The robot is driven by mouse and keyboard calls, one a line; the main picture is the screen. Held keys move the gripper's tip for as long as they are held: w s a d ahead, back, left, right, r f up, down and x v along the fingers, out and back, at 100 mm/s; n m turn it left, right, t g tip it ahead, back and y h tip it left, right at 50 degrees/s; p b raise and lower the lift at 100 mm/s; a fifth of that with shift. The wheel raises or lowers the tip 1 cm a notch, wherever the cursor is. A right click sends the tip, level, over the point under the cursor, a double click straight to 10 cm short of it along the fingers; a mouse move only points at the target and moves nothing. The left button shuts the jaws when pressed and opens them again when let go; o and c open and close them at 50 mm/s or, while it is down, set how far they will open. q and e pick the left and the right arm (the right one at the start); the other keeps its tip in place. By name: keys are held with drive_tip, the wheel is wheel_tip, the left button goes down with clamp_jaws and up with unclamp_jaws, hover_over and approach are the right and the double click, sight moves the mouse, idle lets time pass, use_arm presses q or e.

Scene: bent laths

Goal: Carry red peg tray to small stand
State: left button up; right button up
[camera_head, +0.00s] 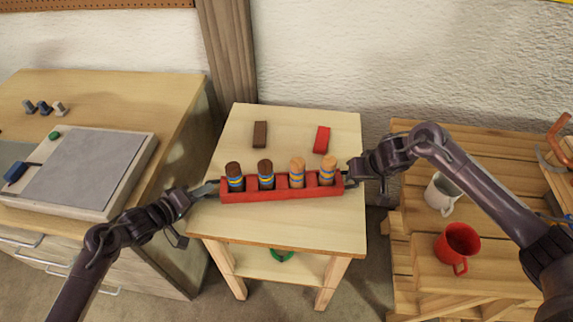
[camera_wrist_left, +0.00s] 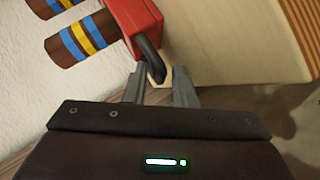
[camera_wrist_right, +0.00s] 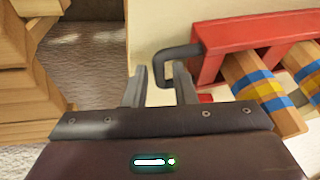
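The red peg tray (camera_head: 282,189) lies across the front half of the small wooden stand (camera_head: 240,225) and appears to rest on its top. It holds two dark brown pegs (camera_head: 265,174) on the left and two light wood pegs (camera_head: 297,172) on the right, all upright with blue and yellow bands. My left gripper (camera_wrist_left: 158,82) is open, with the tray's dark left handle (camera_wrist_left: 150,58) between its fingertips. My right gripper (camera_wrist_right: 160,82) is open at the dark right handle (camera_wrist_right: 160,68), which reaches between its fingertips. Finger contact with either handle is not visible.
A brown block (camera_head: 260,134) and a red block (camera_head: 321,139) lie behind the tray. A drawer cabinet with a grey-topped board (camera_head: 90,170) stands left. Slatted wooden furniture at right bears a white mug (camera_head: 441,193) and a red mug (camera_head: 458,245). The stand's back corners are clear.

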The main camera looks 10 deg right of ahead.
use_arm(q)
drive_tip(key=shift+o, duration=0.5)
use_arm(e)
drive_tip(key=shift+o, duration=0.5)
use_arm(q)
drive_tip(key=shift+s, duration=0.1)
drive_tip(key=shift+s+a, duration=0.1)
drive_tip(key=shift+a, duration=0.1)
drive_tip(key=v, duration=0.7)
drive_tip(key=shift+s+r, duration=0.15)
drive_tip(key=shift+r, duration=0.15)
use_arm(e)
drive_tip(key=v, duration=1.2)
drive_tip(key=shift+s, duration=0.1)
